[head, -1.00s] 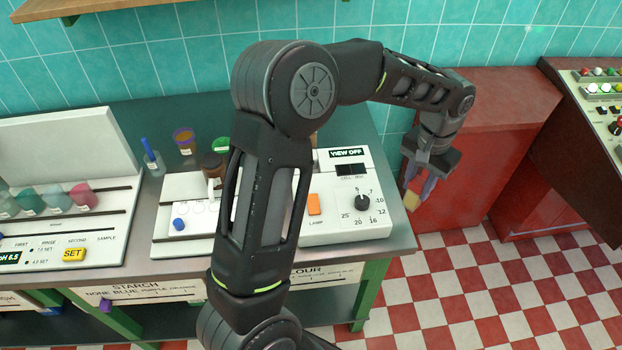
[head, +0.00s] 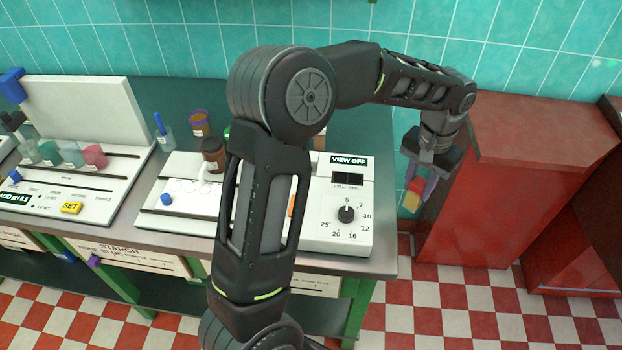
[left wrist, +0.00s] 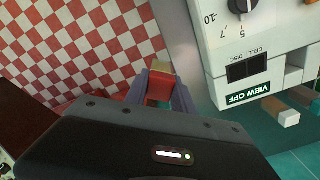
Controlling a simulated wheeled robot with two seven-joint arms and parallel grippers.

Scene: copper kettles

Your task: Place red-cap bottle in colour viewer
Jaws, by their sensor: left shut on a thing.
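The red-cap bottle (head: 411,200) is between the fingers of my left gripper (head: 420,182), tilted, with a yellowish body and a red cap. In the left wrist view my left gripper (left wrist: 160,92) is shut around the red cap, and the pale body (left wrist: 160,69) shows beyond it. The colour viewer (head: 330,236) is a white box on the bench with a "VIEW OFF" display, two dark windows marked cell and disc, and a dial. The left gripper is right of it, apart from it. The viewer (left wrist: 222,30) also shows at right in the wrist view. My right gripper is out of view.
My left arm hides part of the viewer. A brown bottle (head: 214,153), a purple-rimmed jar (head: 200,124) and a blue-stoppered flask (head: 165,136) stand left of it. A red cabinet (head: 470,200) stands right of the gripper. Checkered floor (head: 440,315) is clear between.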

